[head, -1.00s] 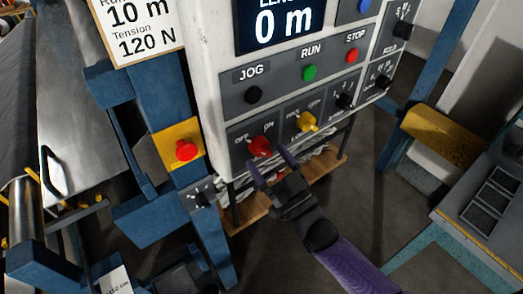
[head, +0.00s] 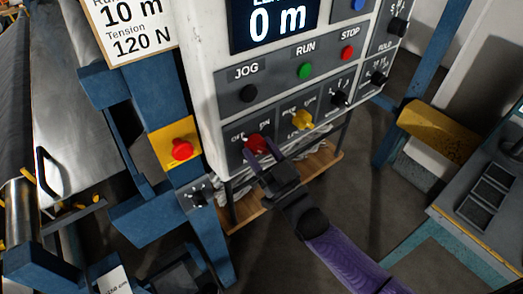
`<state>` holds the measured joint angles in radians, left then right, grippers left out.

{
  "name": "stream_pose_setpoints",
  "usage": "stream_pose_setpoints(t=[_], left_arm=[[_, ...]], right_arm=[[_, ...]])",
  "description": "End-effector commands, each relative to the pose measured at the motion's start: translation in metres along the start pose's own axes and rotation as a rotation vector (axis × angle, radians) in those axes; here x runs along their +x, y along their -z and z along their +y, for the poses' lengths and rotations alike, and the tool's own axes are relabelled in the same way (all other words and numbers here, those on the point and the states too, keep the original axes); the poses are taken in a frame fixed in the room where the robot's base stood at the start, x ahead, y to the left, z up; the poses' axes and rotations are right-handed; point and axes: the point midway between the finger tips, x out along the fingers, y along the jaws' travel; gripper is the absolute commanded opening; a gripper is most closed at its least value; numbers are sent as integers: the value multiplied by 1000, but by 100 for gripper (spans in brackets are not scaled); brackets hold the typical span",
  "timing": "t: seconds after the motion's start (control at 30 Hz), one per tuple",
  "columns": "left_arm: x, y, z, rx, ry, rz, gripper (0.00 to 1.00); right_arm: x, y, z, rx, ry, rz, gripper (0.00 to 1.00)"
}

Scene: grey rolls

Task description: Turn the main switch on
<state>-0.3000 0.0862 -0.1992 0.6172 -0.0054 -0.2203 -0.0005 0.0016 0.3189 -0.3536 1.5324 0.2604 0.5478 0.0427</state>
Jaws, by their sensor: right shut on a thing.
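The main switch (head: 256,142) is a red rotary knob on the lower left of the control panel, with OFF and ON marked above it. My right gripper (head: 262,156) reaches up to it from the lower right, with its purple fingers on the knob. It is shut on the red knob, and the fingers partly cover it. The knob's exact pointing direction is hard to tell. My left gripper is not in view.
A yellow knob (head: 302,120) sits right of the red one, with black knobs (head: 340,97) farther right. JOG, RUN (head: 305,71) and STOP buttons are above. A red emergency button (head: 181,149) on a yellow plate is at left. Blue frame posts flank the panel.

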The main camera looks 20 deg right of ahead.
Motion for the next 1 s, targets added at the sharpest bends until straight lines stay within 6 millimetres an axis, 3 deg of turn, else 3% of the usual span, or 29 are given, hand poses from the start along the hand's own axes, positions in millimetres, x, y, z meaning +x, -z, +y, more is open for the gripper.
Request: stream_pose_setpoints(t=[0.37,1.0], left_arm=[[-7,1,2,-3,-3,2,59],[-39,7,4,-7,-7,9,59]], right_arm=[[0,1,-2,137,-57,-2,0],[1,4,-5,688,-287,-2,0]])
